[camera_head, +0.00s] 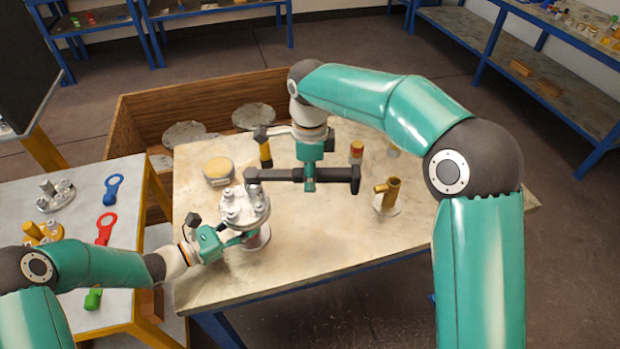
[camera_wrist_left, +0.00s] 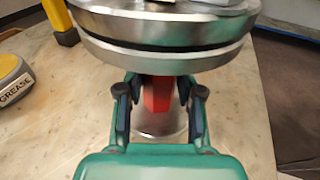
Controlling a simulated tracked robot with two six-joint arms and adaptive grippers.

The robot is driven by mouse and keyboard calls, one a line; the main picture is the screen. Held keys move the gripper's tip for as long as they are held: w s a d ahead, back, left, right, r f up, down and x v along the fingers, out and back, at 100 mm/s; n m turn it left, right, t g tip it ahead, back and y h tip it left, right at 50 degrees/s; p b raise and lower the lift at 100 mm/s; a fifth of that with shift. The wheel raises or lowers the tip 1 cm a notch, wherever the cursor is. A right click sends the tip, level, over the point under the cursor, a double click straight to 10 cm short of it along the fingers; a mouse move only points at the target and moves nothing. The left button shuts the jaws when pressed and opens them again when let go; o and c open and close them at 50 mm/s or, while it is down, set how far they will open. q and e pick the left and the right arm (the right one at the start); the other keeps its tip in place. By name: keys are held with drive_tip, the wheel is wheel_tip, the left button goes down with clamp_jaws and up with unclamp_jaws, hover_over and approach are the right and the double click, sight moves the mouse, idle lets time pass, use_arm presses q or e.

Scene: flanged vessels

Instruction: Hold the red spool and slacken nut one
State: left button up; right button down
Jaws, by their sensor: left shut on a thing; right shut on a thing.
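The red spool (camera_wrist_left: 157,94) stands upright under a round steel flange (camera_wrist_left: 165,27) in the left wrist view. My left gripper (camera_wrist_left: 157,108) is shut on the spool, one finger on each side, just below the flange. In the head view, the flange (camera_head: 243,205) carries several nuts and bolts on top; I cannot tell which is nut one. My left gripper (camera_head: 245,238) comes in at its lower left. My right gripper (camera_head: 309,184) is shut on a dark wrench (camera_head: 335,175) held level above the table. The wrench's left end is at the flange's upper right edge; contact is unclear.
A grease tin (camera_head: 218,170) and a yellow-black item (camera_head: 265,154) stand behind the flange. A brass fitting (camera_head: 388,194) and a red-yellow item (camera_head: 356,150) stand to the right. The side table holds blue (camera_head: 114,189) and red (camera_head: 105,228) tools. The worktable's front right is clear.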

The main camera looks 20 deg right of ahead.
drive_tip(key=w+r+n, duration=0.3)
drive_tip(key=w+r, duration=0.1)
drive_tip(key=r, duration=0.1)
drive_tip(key=shift+d+n, duration=0.25)
drive_tip(key=shift+n, duration=0.15)
idle(0.8)
use_arm(q)
drive_tip(key=o, duration=1.1)
drive_tip(key=v, duration=1.1)
drive_tip(key=shift+a, duration=0.3)
drive_tip(key=shift+s+a, duration=0.1)
drive_tip(key=shift+a, duration=0.1)
